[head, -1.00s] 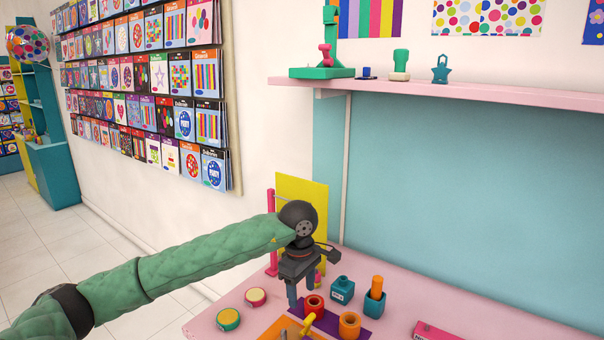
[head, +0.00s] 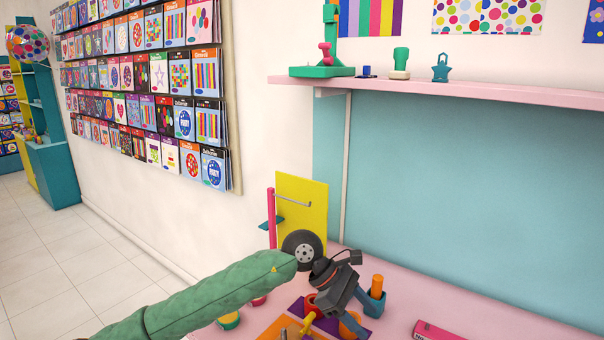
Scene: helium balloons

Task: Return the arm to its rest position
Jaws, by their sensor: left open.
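My left arm, in a green quilted sleeve, comes in from the lower left in the head view. My left gripper (head: 345,308) is open over the back of the pink table (head: 455,296), pointing down and tilted. No object shows held in it. It hides part of a red-orange cup (head: 310,304), an orange cup (head: 352,326) and the purple mat (head: 336,326). A teal holder with an orange cylinder (head: 377,285) stands just right of the gripper. My right gripper is not in view.
A yellow panel (head: 302,206) and a pink post (head: 271,218) stand behind the arm. A pink shelf (head: 450,93) with stamps runs along the wall above. A pink box (head: 432,330) lies at the front right.

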